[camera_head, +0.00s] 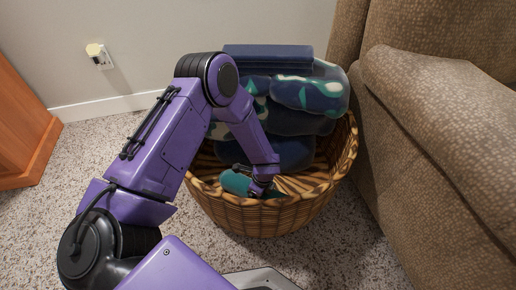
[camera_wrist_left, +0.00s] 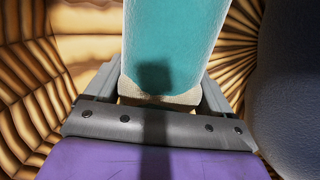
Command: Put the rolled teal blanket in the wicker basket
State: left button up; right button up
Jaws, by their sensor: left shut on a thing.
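The wicker basket (camera_head: 262,216) stands on the carpet in the head view, open at the top. The rolled teal blanket (camera_head: 234,183) is inside the basket's front part, below the rim, and partly hidden by my arm. My left gripper (camera_head: 262,184) reaches down into the basket and is shut on the blanket. In the left wrist view the teal roll (camera_wrist_left: 170,45) lies between the fingers of my left gripper (camera_wrist_left: 160,98), with a pale band at its near end. The basket's woven wall (camera_wrist_left: 30,70) surrounds it there. My right gripper is not in view.
Folded dark blue and patterned blankets (camera_head: 300,90) are stacked in the back of the basket. A brown sofa (camera_head: 430,130) stands close on the right. A wooden cabinet (camera_head: 22,120) is at the left, with carpet (camera_head: 80,165) free between.

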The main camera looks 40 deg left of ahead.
pick_arm(q)
jog(key=shift+f, duration=0.1)
jog(key=o, duration=1.1)
jog(key=shift+r, duration=0.25)
jog(key=r+p, duration=0.1)
jog(key=r, duration=0.1)
jog(key=r+p, duration=0.1)
jog(key=r, duration=0.1)
jog(key=r+p, duration=0.1)
jog(key=r, duration=0.1)
jog(key=shift+w+d+p, duration=0.1)
jog(key=shift+d+p, duration=0.2)
jog(key=shift+d, duration=0.1)
jog(key=r, duration=0.1)
jog(key=r+p, duration=0.1)
jog(key=r, duration=0.1)
jog(key=r+p, duration=0.1)
jog(key=shift+d+r, duration=0.5)
jog(key=shift+r, duration=0.35)
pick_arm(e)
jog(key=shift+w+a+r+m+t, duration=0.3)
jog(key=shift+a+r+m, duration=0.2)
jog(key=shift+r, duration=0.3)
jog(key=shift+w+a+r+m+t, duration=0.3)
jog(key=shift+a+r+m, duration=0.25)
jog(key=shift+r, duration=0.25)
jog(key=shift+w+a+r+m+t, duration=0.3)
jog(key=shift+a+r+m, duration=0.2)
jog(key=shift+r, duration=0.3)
